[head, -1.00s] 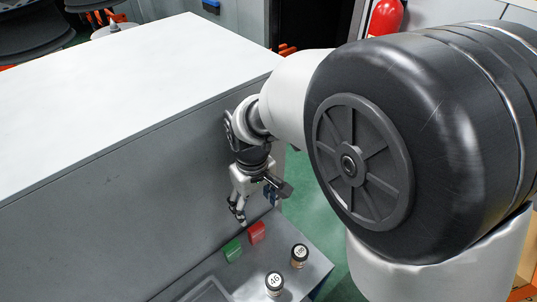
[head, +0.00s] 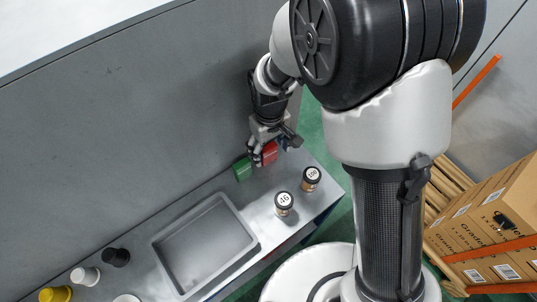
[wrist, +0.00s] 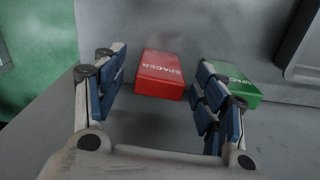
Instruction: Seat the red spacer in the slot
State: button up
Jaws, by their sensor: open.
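The red spacer (head: 270,153) is a block on the grey bench, close to the wall. In the wrist view the red spacer (wrist: 160,72) lies between and just beyond the finger pads, with the word SPACER on its top face. My gripper (head: 257,157) is low over the bench at the blocks. In the wrist view my gripper (wrist: 160,92) is open, one finger on each side of the red spacer, with visible gaps. The right finger stands between the red spacer and a green block (wrist: 236,82), partly covering the green one. I cannot make out a slot in either view.
The green block (head: 242,170) sits left of the red one. Two labelled jars (head: 283,204) (head: 311,179) stand in front, near the bench edge. An empty grey tray (head: 250,243) lies further left, with black, white and yellow round items beyond it.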

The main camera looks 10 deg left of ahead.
jog(key=shift+f, duration=0.75)
jog(key=shift+r, duration=0.1)
jog(key=c, duration=1.2)
